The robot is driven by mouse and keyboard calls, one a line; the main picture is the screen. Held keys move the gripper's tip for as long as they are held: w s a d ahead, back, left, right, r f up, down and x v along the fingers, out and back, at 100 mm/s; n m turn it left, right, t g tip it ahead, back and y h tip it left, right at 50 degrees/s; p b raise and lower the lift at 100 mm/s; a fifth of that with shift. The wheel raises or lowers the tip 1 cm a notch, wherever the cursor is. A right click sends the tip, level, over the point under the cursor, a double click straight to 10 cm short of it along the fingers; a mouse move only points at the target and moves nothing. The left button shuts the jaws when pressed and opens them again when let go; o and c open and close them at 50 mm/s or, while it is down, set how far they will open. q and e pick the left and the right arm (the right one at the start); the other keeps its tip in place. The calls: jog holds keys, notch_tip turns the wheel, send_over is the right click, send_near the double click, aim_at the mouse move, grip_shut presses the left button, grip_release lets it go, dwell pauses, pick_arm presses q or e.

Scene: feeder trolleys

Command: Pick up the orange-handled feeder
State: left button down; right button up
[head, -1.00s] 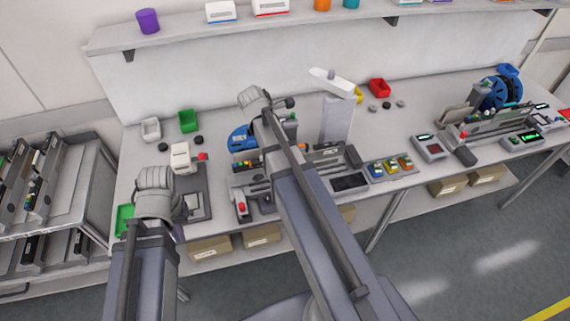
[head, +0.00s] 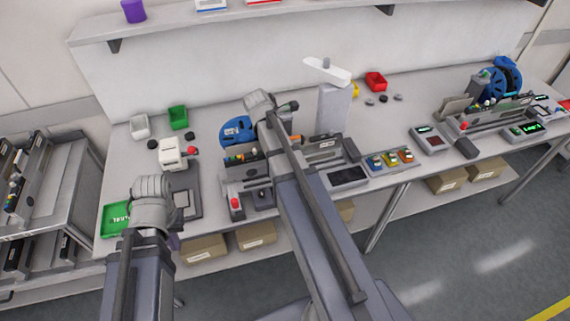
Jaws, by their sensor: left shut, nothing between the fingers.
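I cannot make out an orange-handled feeder for certain. Several slim grey feeders stand in the rack trolley (head: 68,185) at the left edge, with small coloured parts too small to tell apart. My left gripper (head: 153,200) is low in front of the bench's left end, beside a green tray; its fingers are mostly hidden behind the wrist, and it holds nothing. It is well to the right of the trolley feeders. My right arm (head: 300,200) reaches up across the middle of the bench; its fingers cannot be made out.
The long bench (head: 215,125) carries a white device (head: 172,153), a green tray (head: 116,220), a blue reel (head: 237,131), a feeder fixture (head: 325,150) and a red bin (head: 376,81). Cardboard boxes (head: 203,249) lie on the lower shelf. Floor at the right front is clear.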

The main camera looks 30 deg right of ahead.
jog(key=shift+c, duration=0.2)
grip_shut()
dwell(1.3)
